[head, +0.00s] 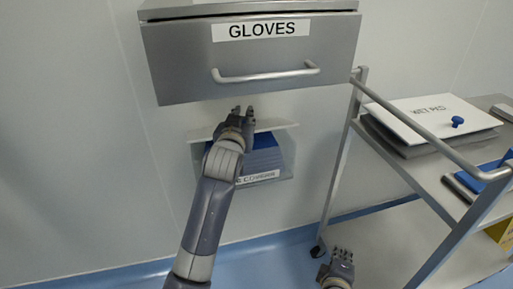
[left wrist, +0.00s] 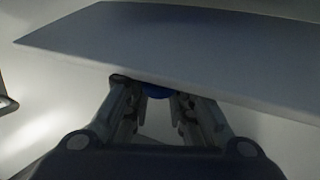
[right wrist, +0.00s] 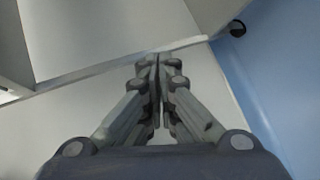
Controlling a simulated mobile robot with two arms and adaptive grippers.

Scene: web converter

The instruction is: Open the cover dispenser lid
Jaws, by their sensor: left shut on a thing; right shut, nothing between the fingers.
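My left gripper (head: 241,113) is at the lid. In the left wrist view its fingers (left wrist: 157,92) are shut on a blue knob (left wrist: 158,90) at the lid, mostly hidden by the fingers. My right gripper (head: 342,254) is low beside the cart, shut and empty; its fingertips meet in the right wrist view (right wrist: 157,60).
The steel gloves drawer (head: 180,60) with a bar handle (head: 265,75) hangs just above the dispenser. A steel cart (head: 380,165) stands at right, carrying a white-lidded box (head: 410,115) with a blue knob (head: 457,121). The wall left of my left arm is clear.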

